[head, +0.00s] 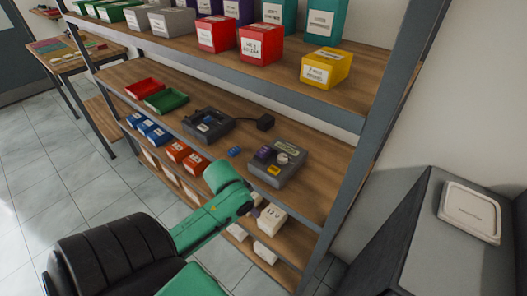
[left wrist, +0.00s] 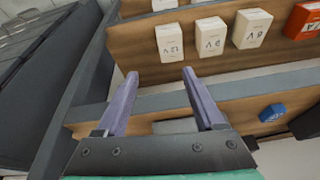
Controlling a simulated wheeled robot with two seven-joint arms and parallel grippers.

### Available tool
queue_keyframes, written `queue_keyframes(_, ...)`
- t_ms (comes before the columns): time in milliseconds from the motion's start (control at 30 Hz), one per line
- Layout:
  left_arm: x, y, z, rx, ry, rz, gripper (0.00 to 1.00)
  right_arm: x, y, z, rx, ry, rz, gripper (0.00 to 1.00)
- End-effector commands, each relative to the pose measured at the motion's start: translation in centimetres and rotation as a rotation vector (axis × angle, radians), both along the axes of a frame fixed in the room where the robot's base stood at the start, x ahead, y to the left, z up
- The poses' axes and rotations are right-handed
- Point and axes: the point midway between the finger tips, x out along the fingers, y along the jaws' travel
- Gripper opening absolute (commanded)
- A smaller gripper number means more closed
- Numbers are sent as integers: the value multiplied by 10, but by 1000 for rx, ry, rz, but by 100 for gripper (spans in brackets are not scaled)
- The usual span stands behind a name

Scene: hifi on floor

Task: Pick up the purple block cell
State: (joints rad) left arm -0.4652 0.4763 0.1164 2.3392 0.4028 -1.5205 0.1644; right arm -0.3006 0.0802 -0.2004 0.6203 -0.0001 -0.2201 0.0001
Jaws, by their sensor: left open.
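A small purple block (head: 264,153), likely the purple block cell, sits on the left part of a grey device (head: 275,177) on the middle shelf in the head view. It is not visible in the left wrist view. My left gripper (left wrist: 160,72) is open and empty in the left wrist view, its two purple-grey fingers spread near the shelf edge. In the head view my green left arm reaches to the shelf front, below the grey device; its fingers are hard to make out there. My right gripper is not in view.
A small blue block (head: 234,151) lies left of the grey device; a blue block also shows in the left wrist view (left wrist: 272,112). A dark device (head: 208,125), red tray (head: 145,88) and green tray (head: 166,101) stand farther left.

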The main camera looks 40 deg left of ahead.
Motion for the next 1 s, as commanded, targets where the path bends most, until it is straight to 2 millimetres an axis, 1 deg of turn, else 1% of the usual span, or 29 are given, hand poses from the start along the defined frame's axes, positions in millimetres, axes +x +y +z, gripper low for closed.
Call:
queue_keyframes(33, 11, 16, 25, 15, -23, 6, 70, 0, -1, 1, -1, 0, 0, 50)
queue_keyframes(67, 18, 25, 39, 17, -34, 14, 70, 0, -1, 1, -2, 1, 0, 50)
queue_keyframes(100, 27, 36, 59, 16, -51, 25, 70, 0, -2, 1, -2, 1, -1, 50)
queue_keyframes(167, 42, 51, 92, 13, -81, 45, 70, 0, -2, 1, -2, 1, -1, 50)
queue_keyframes(200, 51, 59, 116, 8, -103, 57, 70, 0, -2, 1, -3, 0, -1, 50)
queue_keyframes(267, 63, 67, 151, -1, -135, 74, 70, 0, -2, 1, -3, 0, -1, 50)
queue_keyframes(300, 69, 69, 172, -11, -155, 81, 70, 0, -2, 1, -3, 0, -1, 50)
queue_keyframes(333, 73, 70, 186, -17, -168, 86, 70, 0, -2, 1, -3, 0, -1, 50)
queue_keyframes(400, 78, 70, 206, -32, -184, 91, 70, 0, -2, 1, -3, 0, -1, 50)
queue_keyframes(433, 79, 69, 210, -36, -189, 93, 70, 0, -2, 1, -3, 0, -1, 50)
queue_keyframes(500, 83, 68, 208, -43, -187, 95, 70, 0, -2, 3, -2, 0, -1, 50)
queue_keyframes(567, 88, 69, 198, -42, -184, 95, 70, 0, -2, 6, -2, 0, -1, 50)
queue_keyframes(767, 114, 71, 152, -36, -185, 93, 70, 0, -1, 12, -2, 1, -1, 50)
queue_keyframes(800, 119, 70, 143, -36, -188, 92, 70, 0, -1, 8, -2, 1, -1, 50)
queue_keyframes(1000, 127, 71, 125, -39, -187, 91, 70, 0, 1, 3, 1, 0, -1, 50)
